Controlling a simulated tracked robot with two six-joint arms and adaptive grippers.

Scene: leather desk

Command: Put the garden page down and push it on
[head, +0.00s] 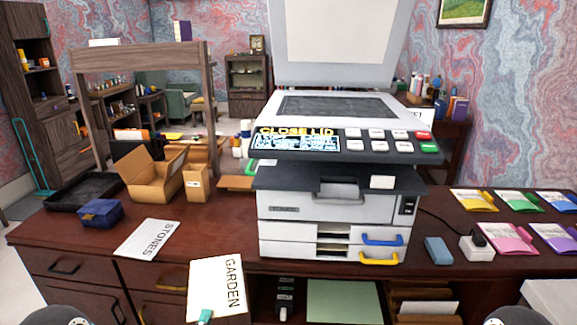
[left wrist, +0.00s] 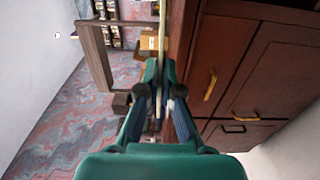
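The garden page (head: 220,283) is a white sheet marked GARDEN, seen at the desk's front edge, left of the copier. My left gripper (head: 205,316) pinches its near edge with green fingertips. The left wrist view shows the page edge-on as a thin pale strip (left wrist: 162,32) between the closed fingers (left wrist: 161,72). The page's far part overlaps the desk top; I cannot tell whether it touches. My right gripper is not in view.
The copier (head: 330,205) has its lid (head: 340,40) up, and its screen (head: 297,140) reads CLOSE LID. A STONES page (head: 147,240) lies on the desk (head: 60,228) to the left. Coloured packets (head: 508,239) and a blue block (head: 437,250) lie at right. Boxes (head: 153,172) stand at left.

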